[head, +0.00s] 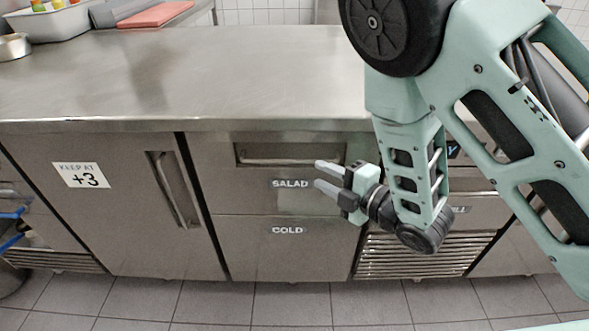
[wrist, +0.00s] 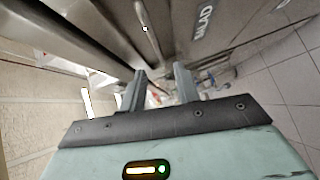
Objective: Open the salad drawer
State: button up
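The salad drawer (head: 243,194) is a steel drawer front under the counter, labelled SALAD, above a drawer labelled COLD. It looks shut, flush with the front below it. Its bar handle (head: 270,161) runs along a recess at the top; in the wrist view the handle (wrist: 147,28) shows at the top, left of the SALAD lettering. My gripper (head: 318,174) is in front of the right part of this drawer, fingers pointing left, close to the height of the label and just below the handle. Its two fingers (wrist: 160,74) are apart with nothing between them. It is not around the handle.
The steel countertop (head: 220,75) overhangs the drawers. The COLD drawer (head: 287,255) is directly below. A vent grille (head: 400,260) is at lower right. The tiled floor in front is clear.

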aim_at(297, 163)
jog(key=x, duration=0.9)
jog(key=shift+w+a, duration=0.15)
jog(key=shift+w, duration=0.05)
grip_shut()
